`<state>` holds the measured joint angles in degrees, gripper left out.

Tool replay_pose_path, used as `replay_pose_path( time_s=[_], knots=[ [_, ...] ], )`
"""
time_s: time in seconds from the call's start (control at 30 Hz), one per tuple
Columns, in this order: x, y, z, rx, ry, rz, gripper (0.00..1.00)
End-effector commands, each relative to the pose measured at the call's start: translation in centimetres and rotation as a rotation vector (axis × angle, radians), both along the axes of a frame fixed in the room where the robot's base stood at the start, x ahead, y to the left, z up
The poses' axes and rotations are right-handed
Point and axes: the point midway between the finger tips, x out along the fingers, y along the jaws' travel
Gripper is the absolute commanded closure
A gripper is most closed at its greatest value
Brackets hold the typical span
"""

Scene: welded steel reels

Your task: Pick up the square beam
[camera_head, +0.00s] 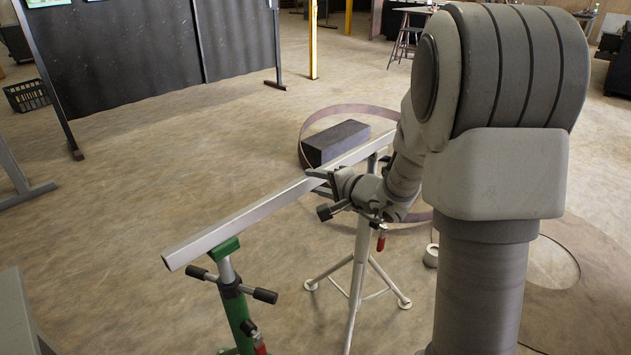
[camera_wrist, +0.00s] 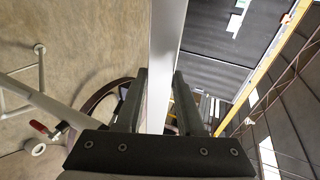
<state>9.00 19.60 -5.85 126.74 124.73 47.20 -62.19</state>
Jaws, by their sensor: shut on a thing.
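The square beam (camera_head: 240,220) is a long silver-grey bar. In the head view it runs from the lower left up to the right, and part of its far end is hidden behind my arm. Its near end lies on or just over the green stand (camera_head: 229,250). My gripper (camera_head: 318,180) is at the middle of the beam. In the wrist view the beam (camera_wrist: 166,50) passes between the two fingers of my gripper (camera_wrist: 161,80), which are shut on it. I cannot tell whether the beam is clear of the stands.
A white tripod stand (camera_head: 360,260) is under the beam near my gripper. A dark block (camera_head: 336,143) lies on the floor inside a large brown ring (camera_head: 305,122). Dark panels (camera_head: 120,50) stand at the back left.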

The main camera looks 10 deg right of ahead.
Motion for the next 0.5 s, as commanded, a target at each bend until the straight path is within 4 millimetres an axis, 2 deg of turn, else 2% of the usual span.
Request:
replay_pose_path(
  time_s=[0.03,0.17,0.2,0.5],
  knots=[
    [0.1,0.0,1.3,-0.001,-0.01,0.0,1.0],
    [0.2,-0.1,4.0,0.0,-0.017,0.0,1.0],
    [-0.3,-1.1,4.2,-0.001,-0.015,-0.005,1.0],
    [-3.2,-6.5,8.0,0.0,-0.019,-0.004,1.0]
  ],
)
